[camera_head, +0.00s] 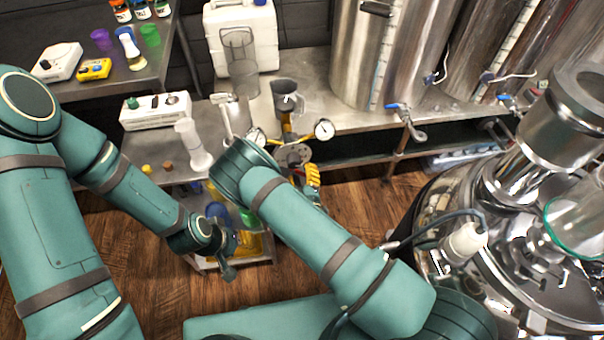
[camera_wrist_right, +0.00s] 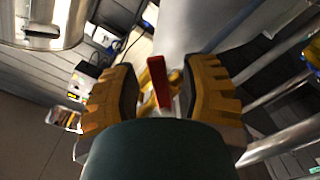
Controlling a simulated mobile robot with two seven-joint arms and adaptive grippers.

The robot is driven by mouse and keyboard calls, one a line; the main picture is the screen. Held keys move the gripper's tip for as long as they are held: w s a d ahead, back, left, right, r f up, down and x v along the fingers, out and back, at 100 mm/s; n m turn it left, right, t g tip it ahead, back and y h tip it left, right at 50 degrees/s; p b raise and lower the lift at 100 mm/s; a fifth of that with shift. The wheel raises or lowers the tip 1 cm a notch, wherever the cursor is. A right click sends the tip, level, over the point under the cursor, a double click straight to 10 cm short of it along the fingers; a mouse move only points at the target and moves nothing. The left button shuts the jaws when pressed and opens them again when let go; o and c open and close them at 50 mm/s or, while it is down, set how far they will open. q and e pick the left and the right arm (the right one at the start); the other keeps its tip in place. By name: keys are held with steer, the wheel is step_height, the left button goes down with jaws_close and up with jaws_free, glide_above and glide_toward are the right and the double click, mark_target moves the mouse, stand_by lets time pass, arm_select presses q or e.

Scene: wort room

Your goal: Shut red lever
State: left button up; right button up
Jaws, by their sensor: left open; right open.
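The red lever (camera_wrist_right: 159,82) stands upright in the right wrist view, between the two yellow-and-black fingers of my right gripper (camera_wrist_right: 163,92). Those fingers are apart, one on each side of it, and I see no clear contact. The lever's lower end is hidden by the dark gripper body. In the head view my right gripper (camera_head: 311,178) is mostly hidden behind its own arm, below the steel bench, with only a yellow finger showing. I cannot make out the red lever there. My left gripper (camera_head: 228,254) is open, pointing down above a low shelf, away from the lever.
A steel bench (camera_head: 345,121) carries tall steel vessels (camera_head: 361,50), a white canister (camera_head: 267,42) and a grey jug (camera_head: 288,98). A tap with a blue handle (camera_head: 405,118) juts from its front. A large shiny kettle (camera_head: 500,250) fills the right. Wooden floor (camera_head: 350,210) is open between.

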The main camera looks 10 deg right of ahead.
jaws_close()
steer(key=shift+d, duration=0.1)
stand_by(0.3)
steer(key=n, duration=0.2)
steer(key=shift+d+r+n, duration=0.2)
steer(key=shift+r+n, duration=0.2)
steer(key=shift+d+r+n, duration=0.15)
steer(key=shift+r+n, duration=0.15)
steer(key=shift+n, duration=0.7)
steer(key=shift+d+r+n, duration=0.1)
steer(key=shift+r+n, duration=0.2)
steer(key=shift+n, duration=0.7)
jaws_free()
